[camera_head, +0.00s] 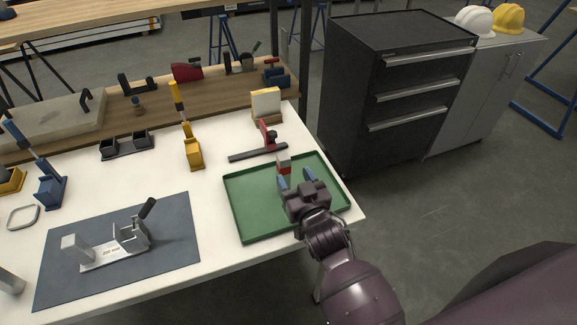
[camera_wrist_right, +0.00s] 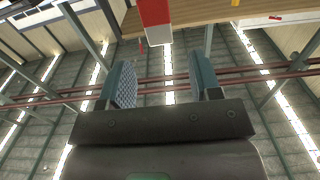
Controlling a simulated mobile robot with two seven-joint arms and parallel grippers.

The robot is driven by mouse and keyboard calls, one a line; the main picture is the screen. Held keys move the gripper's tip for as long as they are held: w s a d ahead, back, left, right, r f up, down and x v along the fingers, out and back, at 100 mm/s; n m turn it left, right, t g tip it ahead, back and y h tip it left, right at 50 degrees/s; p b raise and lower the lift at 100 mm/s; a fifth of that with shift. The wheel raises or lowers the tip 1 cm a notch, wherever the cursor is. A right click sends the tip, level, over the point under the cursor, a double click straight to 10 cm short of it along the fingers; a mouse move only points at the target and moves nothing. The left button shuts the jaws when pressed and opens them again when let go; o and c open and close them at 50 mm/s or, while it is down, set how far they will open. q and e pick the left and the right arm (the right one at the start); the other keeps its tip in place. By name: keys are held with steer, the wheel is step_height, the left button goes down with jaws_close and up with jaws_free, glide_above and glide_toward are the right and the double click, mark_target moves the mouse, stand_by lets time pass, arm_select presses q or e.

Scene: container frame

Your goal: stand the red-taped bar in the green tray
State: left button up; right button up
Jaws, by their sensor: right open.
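The red-taped bar (camera_head: 284,170) is a short pale bar with a red band. It appears upright inside the green tray (camera_head: 240,208), near the tray's back edge. Its lower end is hidden by my gripper. My right gripper (camera_head: 296,179) reaches over the tray from the front, with its blue fingers open and empty. The bar is just beyond the fingertips, apart from them. In the right wrist view the red and white bar (camera_wrist_right: 156,14) shows past the open fingers of the gripper (camera_wrist_right: 163,76). My left gripper is not in view.
A red and black clamp-like tool (camera_head: 268,140) lies just behind the tray. A yellow-handled tool (camera_head: 193,150) stands left of it. A grey mat (camera_head: 70,285) with a metal fixture (camera_head: 130,235) lies to the left. The tray's front left is clear.

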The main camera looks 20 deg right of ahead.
steer(key=s+d+f+g, duration=0.3)
steer(key=s+d+f, duration=0.2)
steer(key=s+f, duration=0.2)
steer(key=s+d+f+g, duration=0.3)
steer(key=s+d+f, duration=0.2)
steer(key=s, duration=0.7)
step_height(320, 180, down, 3)
steer(key=shift+d+r+n+h, duration=0.2)
steer(key=shift+n+h, duration=0.1)
steer(key=shift+h, duration=0.1)
